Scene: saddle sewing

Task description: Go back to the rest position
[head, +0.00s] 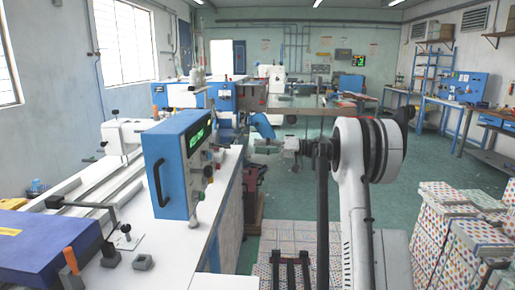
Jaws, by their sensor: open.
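My arm rises at right of centre in the head view, with a white link and a large dark round joint. Its far end reaches left from that joint. My gripper (294,160) seems to be the small grey and dark part there, above the floor past the end of the white worktop (215,222). Its fingers are too small to make out clearly. I see nothing held in it. A blue control box (172,170) with a green display and knobs stands on the worktop, left of my arm and apart from it.
A blue-purple case (48,250) lies at the lower left. Stacked patterned boxes (448,225) stand on the floor at the right. Blue workbenches (452,110) line the right wall. Sewing machines and tables fill the back. Green floor (415,175) is open between my arm and the benches.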

